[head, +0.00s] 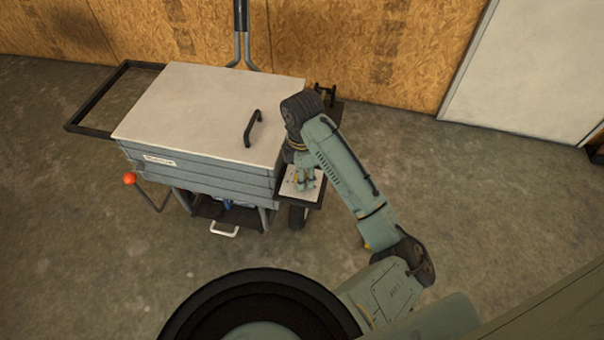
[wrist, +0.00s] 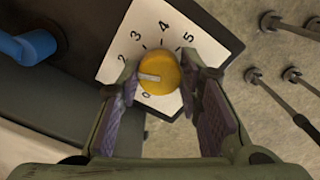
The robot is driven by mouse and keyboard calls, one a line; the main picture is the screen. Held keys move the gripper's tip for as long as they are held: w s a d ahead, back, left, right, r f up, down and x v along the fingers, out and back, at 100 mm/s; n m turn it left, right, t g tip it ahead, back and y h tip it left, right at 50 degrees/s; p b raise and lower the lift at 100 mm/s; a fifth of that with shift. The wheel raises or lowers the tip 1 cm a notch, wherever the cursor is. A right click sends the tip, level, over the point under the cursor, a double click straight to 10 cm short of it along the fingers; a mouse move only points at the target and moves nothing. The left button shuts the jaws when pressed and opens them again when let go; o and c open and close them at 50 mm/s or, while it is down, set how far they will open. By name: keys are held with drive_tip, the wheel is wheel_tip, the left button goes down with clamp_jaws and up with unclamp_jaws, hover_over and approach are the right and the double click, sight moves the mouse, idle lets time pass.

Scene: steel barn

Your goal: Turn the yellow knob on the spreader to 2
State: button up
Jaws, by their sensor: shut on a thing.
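The yellow knob (wrist: 158,74) sits on a white dial plate (wrist: 112,66) with the numbers 0, 2, 3, 4 and 5 readable. The place between 0 and 2 is hidden by a finger. The knob's white mark points left, between 0 and 2. My gripper (wrist: 160,78) has its purple-padded fingers on both sides of the knob, shut on it. In the head view my gripper (head: 304,180) reaches down over the dial plate (head: 288,188) at the right side of the grey spreader (head: 200,182); the knob is mostly hidden there.
The spreader has a pale lid (head: 195,110) with a black handle (head: 252,128). An orange-tipped lever (head: 130,179) sticks out at its left. In the wrist view a blue part (wrist: 30,46) lies left of the dial and metal rods (wrist: 285,90) right. Concrete floor is clear in front.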

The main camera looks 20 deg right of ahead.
idle(0.3)
drive_tip(key=o, duration=1.2)
drive_tip(key=shift+c, duration=0.2)
wheel_tip(320, 180, up, 12)
idle(0.4)
